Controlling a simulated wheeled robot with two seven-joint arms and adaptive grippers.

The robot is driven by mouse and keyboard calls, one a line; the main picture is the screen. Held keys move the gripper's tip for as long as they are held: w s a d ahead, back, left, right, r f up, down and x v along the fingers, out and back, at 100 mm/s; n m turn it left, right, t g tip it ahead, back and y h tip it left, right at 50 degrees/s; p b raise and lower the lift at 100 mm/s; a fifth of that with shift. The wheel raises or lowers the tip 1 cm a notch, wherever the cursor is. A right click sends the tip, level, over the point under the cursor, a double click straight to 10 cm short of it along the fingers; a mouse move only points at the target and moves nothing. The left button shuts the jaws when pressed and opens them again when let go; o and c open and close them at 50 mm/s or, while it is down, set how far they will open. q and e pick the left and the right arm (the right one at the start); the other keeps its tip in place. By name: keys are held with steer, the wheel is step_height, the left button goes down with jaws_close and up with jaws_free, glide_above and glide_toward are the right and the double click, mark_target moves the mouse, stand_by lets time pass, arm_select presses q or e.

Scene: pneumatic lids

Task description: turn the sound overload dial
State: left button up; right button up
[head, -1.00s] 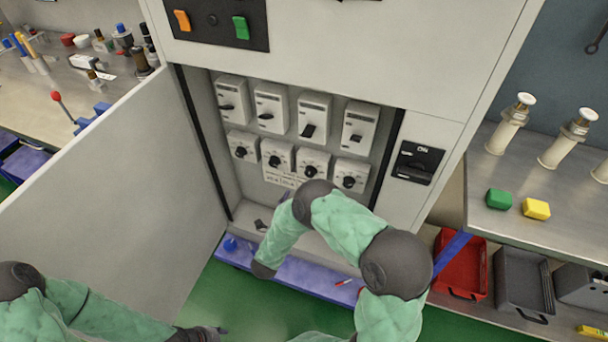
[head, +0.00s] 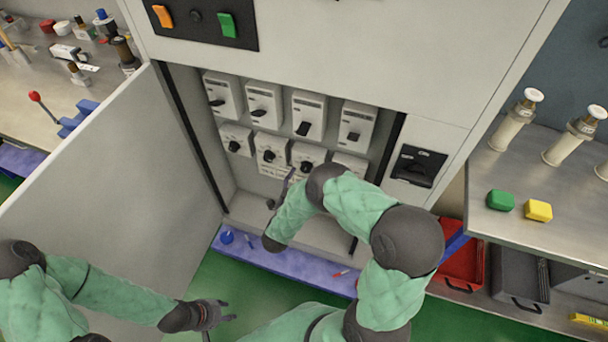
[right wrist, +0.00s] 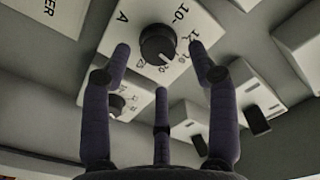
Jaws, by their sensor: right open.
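A row of white overload units with black dials sits inside the open cabinet, among them the left dial (head: 235,146), the second dial (head: 269,156) and the third dial (head: 307,166). The rightmost unit (head: 350,164) is partly hidden by my right arm. Their labels are too small to tell which is the sound one. In the right wrist view my right gripper (right wrist: 161,65) is open, its fingers spread around a black dial (right wrist: 157,44) with a number scale, apparently not touching it. In the head view it is mostly hidden. My left gripper (head: 222,312) is open and empty, low beside the cabinet door.
Switches with black levers (head: 304,117) line the row above the dials. The open cabinet door (head: 110,180) stands at left. A blue ledge (head: 290,265) runs below the cabinet. A bench with green (head: 501,200) and yellow (head: 538,210) blocks is at right.

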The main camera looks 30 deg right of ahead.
steer(key=shift+x, duration=1.3)
steer(key=shift+c, duration=0.3)
steer(key=c, duration=1.1)
steer(key=shift+o, duration=0.2)
steer(key=shift+w+r+n, duration=0.1)
steer(key=shift+r+n, duration=0.05)
steer(key=shift+n, duration=0.45)
steer(key=o, duration=1.1)
